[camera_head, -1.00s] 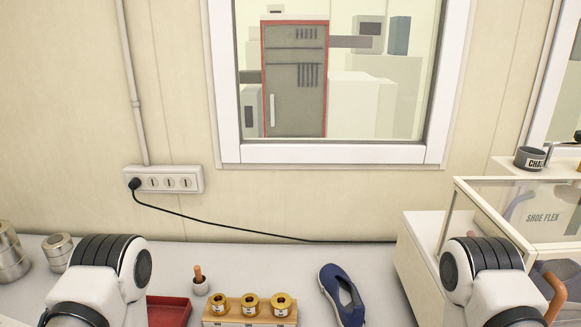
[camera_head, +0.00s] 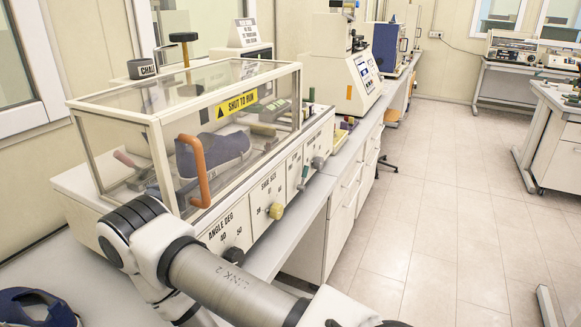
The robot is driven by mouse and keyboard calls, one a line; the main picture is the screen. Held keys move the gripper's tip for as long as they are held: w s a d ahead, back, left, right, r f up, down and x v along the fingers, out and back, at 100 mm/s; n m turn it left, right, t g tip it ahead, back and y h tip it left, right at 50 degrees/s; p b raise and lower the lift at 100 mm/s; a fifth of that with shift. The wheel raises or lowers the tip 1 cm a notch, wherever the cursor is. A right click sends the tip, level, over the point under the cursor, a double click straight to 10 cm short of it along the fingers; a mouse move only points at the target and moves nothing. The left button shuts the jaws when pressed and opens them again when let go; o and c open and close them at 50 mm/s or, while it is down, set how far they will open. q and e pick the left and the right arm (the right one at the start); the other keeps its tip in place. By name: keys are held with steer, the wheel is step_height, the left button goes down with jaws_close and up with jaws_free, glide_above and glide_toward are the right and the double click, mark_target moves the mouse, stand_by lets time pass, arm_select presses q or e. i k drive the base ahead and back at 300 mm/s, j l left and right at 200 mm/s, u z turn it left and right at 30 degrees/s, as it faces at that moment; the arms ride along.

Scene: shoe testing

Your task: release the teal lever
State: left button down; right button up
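The shoe flex machine (camera_head: 290,180) stands on the bench with a clear hood over a dark blue shoe (camera_head: 215,152). A small, thin teal-looking lever (camera_head: 304,176) sits on its front panel, right of the yellow knob (camera_head: 276,211). It is too small to tell its setting. The hood has an orange handle (camera_head: 196,170) and a yellow "SHUT TO RUN" label, and looks closed. One of my arms crosses in front of the machine's near end. Neither gripper shows.
A dark blue shoe (camera_head: 38,308) lies on the bench at the lower left. Another machine with a screen (camera_head: 345,70) stands farther along the bench. The tiled floor (camera_head: 430,190) to the right is open. Another bench (camera_head: 555,130) stands at the far right.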

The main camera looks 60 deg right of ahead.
mark_target(300, 187)
steer(key=z, duration=0.4)
steer(key=k+l+z, duration=0.1)
steer(key=z, duration=0.7)
steer(key=k+l+z, duration=0.1)
steer(key=z, duration=0.3)
steer(key=l+z, duration=0.1)
steer(key=z, duration=0.3)
